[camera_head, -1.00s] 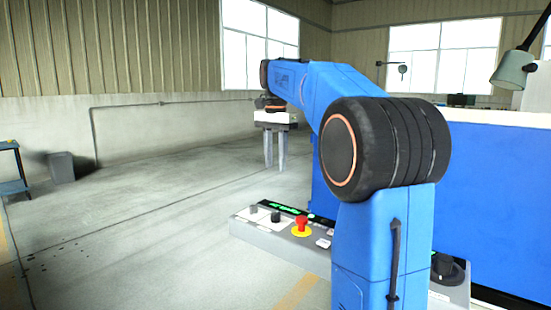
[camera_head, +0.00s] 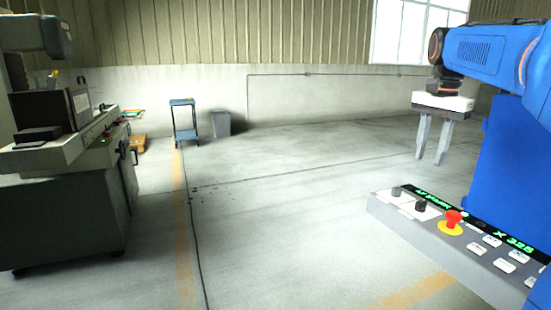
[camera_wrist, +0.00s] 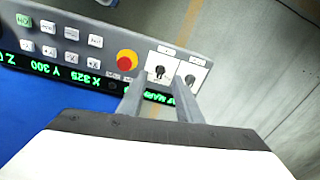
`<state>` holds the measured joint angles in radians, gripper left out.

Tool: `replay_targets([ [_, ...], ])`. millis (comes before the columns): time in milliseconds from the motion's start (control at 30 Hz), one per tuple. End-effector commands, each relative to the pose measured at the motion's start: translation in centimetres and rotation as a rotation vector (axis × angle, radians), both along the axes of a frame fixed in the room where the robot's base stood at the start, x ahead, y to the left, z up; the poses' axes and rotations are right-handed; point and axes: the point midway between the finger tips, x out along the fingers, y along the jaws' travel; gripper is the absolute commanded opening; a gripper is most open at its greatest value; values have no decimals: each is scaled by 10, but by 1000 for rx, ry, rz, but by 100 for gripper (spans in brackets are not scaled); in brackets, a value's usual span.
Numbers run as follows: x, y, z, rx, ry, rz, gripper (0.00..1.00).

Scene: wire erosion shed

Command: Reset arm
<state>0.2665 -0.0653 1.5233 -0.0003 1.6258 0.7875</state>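My gripper (camera_head: 430,159) hangs at the right of the head view, fingers pointing down. Its two grey fingers stand apart with nothing between them, so it is open and empty. The wrist view also shows my gripper (camera_wrist: 158,92) over a grey control panel (camera_wrist: 215,42). This control panel (camera_head: 455,262) has a green-lit readout, several white buttons, dark knobs and a red stop button (camera_head: 453,219) on a yellow ring. The red stop button (camera_wrist: 126,61) shows left of the fingers in the wrist view. I cannot tell how far the fingertips are above the panel.
A grey machine (camera_head: 70,205) stands at the left. A blue trolley (camera_head: 185,121) and a grey bin (camera_head: 220,124) stand by the back wall. The middle floor is open, with a dark cable-like line (camera_head: 195,240) and yellow floor markings.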

Motion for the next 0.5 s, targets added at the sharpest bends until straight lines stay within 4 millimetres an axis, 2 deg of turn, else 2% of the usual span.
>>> replay_targets([
  [33, -15, 11, -6, -6, -15, 47, 32],
  [100, -30, 24, -16, -16, -36, 116, 32],
  [267, -68, 50, -43, -41, -84, 267, 32],
  [500, -127, 83, -93, -85, -153, 495, 32],
])
